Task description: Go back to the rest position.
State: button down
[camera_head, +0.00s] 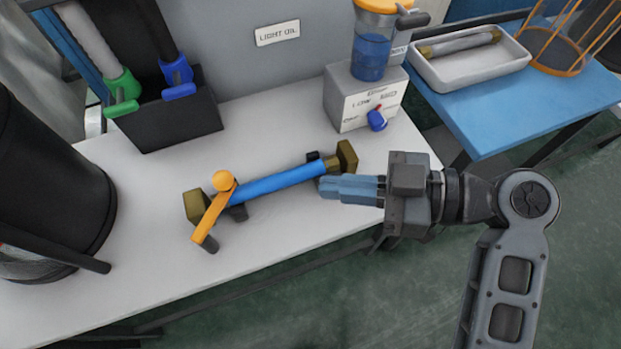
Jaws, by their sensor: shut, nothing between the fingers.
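My gripper (322,187) reaches in from the right, over the front right part of the white table (150,290). Its bluish-grey fingers are shut, with nothing between them. The fingertips point left, close to the right end of a blue rod (280,182). I cannot tell whether they touch it. The rod lies between two brown end blocks, and an orange lever (215,208) with a round knob stands at its left end.
A grey box with a knob (345,100) carries a jug of blue liquid (371,55). A black holder (165,120) has green and blue handles. A dark cylinder (55,190) stands left. A blue table (560,105) bears a white tray (475,78) and an orange wire basket (555,50). Green floor lies right.

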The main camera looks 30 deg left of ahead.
jog(key=shift+w+d+r, duration=0.1)
jog(key=shift+d, duration=0.35)
jog(key=s+d+f+m+t+h+p, duration=0.3)
jog(key=s+d+f+m+t+h, duration=0.15)
jog(key=d+m+t, duration=0.35)
jog(key=s+d+f+m+t+h+p, duration=0.3)
jog(key=d+f+m+t, duration=0.3)
jog(key=m, duration=0.3)
jog(key=s+d+r+m+t+h+p, duration=0.2)
jog(key=s+d+r+m+h+p, duration=0.15)
jog(key=s+d+r+h, duration=0.55)
jog(key=s+d+r+t, duration=0.1)
jog(key=s+d+r, duration=0.1)
jog(key=r, duration=0.4)
jog(key=s+d+r+m+t+y+p, duration=0.1)
jog(key=s+d+r+t, duration=0.1)
jog(key=r, duration=0.4)
jog(key=shift+s+d+t, duration=0.3)
jog(key=shift+s+d, duration=0.1)
jog(key=shift+s, duration=0.45)
